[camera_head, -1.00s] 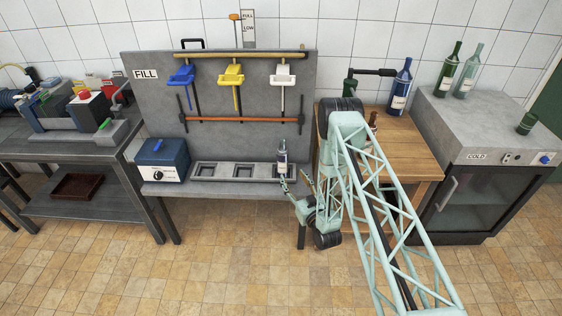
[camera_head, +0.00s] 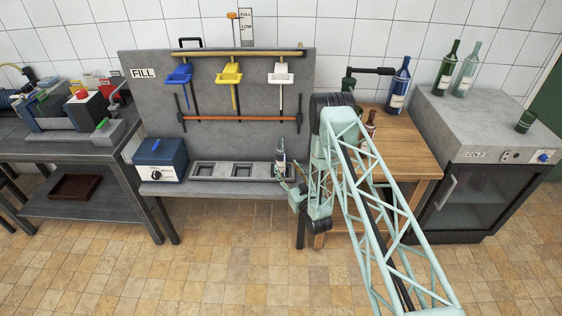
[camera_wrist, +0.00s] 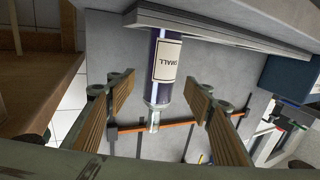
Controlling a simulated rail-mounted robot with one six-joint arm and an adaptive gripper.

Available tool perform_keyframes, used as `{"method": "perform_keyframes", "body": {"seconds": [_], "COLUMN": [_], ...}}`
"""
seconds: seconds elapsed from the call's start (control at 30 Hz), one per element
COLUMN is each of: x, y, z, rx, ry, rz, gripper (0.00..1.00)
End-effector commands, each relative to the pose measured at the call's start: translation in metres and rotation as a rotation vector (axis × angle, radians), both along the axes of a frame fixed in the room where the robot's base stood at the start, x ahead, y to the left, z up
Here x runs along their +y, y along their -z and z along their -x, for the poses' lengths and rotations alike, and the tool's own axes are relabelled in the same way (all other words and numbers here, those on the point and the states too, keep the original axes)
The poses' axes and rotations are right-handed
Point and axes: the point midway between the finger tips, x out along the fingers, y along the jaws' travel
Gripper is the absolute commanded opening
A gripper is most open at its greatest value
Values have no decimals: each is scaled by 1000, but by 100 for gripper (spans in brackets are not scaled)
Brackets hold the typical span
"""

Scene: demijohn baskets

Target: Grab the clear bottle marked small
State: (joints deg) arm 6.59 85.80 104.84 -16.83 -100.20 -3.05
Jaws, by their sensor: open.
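In the head view the bottle (camera_head: 281,158) stands upright at the right slot of the grey filling bench. My gripper (camera_wrist: 160,92) is open, with one wood-faced finger on each side of the bottle, and a gap shows on both sides. In the head view my gripper (camera_head: 290,186) is low in front of the bottle. The bottle's base is partly hidden by the gripper in that view.
The slotted tray (camera_head: 217,171) has two empty slots to the left, beside a blue box (camera_head: 161,158). Blue, yellow and white taps hang above. A wooden table (camera_head: 408,150) with dark bottles stands right, then a grey cooler (camera_head: 463,125) with green bottles.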

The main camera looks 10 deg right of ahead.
Motion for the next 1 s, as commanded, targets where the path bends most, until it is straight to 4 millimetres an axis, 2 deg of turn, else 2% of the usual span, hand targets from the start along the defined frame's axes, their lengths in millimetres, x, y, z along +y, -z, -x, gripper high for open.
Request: {"method": "perform_keyframes", "body": {"seconds": [0.2, 0.73, 1.0], "x": [3, 4, 9], "y": [0, 0, -1], "z": [-19, -24, -45], "rx": [-1, -1, -2], "ry": [0, 0, 0], "rz": [1, 0, 0], "gripper": [47, 47, 47]}}
